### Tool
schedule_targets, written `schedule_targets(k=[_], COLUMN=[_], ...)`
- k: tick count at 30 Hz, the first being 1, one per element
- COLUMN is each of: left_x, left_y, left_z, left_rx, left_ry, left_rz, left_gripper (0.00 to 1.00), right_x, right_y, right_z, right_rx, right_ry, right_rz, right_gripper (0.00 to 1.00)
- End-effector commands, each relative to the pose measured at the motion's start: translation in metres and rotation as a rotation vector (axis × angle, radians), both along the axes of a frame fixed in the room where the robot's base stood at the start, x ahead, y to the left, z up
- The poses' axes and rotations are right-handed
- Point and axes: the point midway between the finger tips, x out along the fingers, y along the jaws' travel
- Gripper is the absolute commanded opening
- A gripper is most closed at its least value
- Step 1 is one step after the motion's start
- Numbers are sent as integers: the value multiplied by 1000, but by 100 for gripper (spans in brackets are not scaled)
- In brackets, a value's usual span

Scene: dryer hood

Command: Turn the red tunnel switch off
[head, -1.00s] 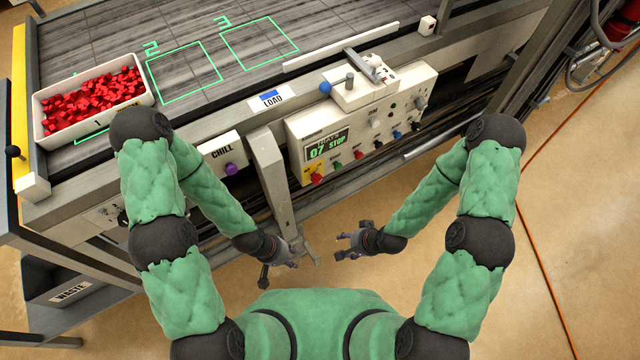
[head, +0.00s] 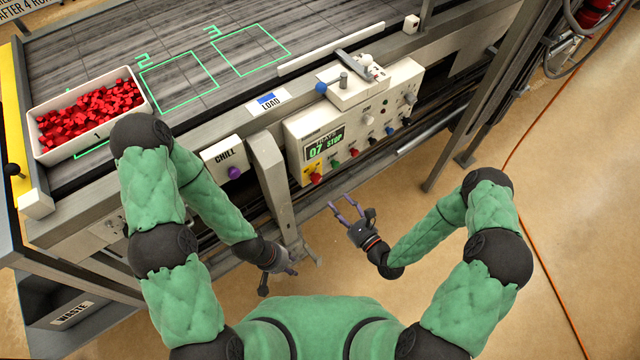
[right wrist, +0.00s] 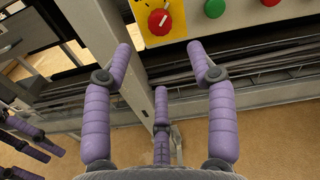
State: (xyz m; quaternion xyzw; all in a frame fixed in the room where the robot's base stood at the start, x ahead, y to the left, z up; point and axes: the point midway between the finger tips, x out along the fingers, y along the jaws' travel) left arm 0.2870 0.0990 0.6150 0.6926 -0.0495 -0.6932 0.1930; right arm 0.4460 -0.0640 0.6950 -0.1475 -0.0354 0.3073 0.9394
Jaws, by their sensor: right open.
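The red switch (head: 316,179) is a round knob on a yellow plate at the lower left corner of the white control panel (head: 295,135). In the right wrist view the red knob (right wrist: 159,22) is at the top centre, with a slanted white pointer line. My right gripper (head: 342,203) is open and empty, below and a little right of the knob, not touching it.
The panel display (head: 325,144) reads 07 STOP. Green, red, blue and black controls sit right of the switch, the green button (right wrist: 214,8) nearest. A grey post (head: 270,180) stands left of the panel. A bin of red pieces (head: 42,150) is on the conveyor.

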Motion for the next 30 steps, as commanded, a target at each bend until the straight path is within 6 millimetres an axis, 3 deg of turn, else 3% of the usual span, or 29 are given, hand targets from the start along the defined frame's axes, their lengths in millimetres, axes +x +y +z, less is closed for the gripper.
schedule_targets(k=[8, 24, 30], left_x=[0, 0, 0], left_y=[0, 0, 0], left_z=[-3, -22, -24], left_rx=[0, 0, 0], left_ry=[0, 0, 0], left_rz=[0, 0, 0], left_gripper=[40, 40, 40], right_x=[10, 75, 85], right_y=[8, 55, 63], right_z=[3, 3, 3], right_rx=[51, 48, 47], right_ry=[2, 2, 5], right_rz=[3, 2, 0], right_gripper=[58, 58, 58])
